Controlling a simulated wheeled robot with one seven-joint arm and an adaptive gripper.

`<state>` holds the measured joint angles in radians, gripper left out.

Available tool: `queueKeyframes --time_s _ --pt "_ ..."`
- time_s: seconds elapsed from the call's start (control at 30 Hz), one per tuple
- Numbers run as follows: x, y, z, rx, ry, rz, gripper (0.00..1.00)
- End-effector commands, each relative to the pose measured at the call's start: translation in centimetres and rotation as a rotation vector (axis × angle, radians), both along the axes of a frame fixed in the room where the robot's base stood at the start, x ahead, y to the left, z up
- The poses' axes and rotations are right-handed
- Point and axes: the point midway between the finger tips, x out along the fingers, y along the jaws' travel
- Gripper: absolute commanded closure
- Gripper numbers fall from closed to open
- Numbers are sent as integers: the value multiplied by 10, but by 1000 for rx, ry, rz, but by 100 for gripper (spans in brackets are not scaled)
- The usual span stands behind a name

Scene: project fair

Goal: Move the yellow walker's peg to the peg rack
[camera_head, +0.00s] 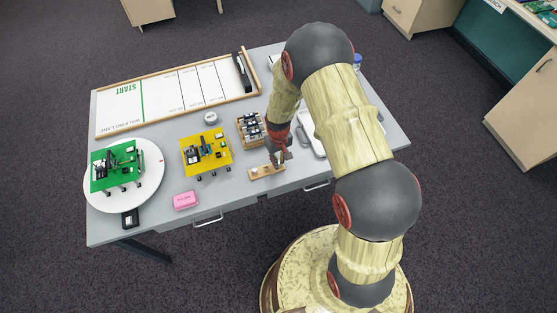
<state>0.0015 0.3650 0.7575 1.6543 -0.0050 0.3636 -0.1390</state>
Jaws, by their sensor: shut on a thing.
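The yellow walker (205,152), a yellow board with dark parts on short legs, stands near the middle of the table. A small light wooden block that looks like the peg rack (264,173) lies to its right, near the table's front edge. My gripper (282,158) points down just over the right end of this block. It is shut on what I take to be the peg, which is tiny and mostly hidden by the fingers. I cannot tell whether the peg touches the rack or is in a hole.
A green walker (117,167) stands on a white turntable (155,172) at left. A pink block (185,200) lies at the front edge. A wooden box of dark parts (250,130) stands close left of my gripper. The walking lane board (170,96) fills the back.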

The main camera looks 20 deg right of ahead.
Motion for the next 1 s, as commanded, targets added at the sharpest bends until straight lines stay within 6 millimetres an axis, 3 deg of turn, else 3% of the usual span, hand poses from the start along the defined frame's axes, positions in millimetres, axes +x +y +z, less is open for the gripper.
queueKeyframes --time_s 0.03,0.07,0.4,1.0 --pt "0 0 0 0 0 0 99" --pt "0 0 0 0 0 0 84" --pt "0 0 0 0 1 0 65" --pt "-1 0 9 0 2 0 64"
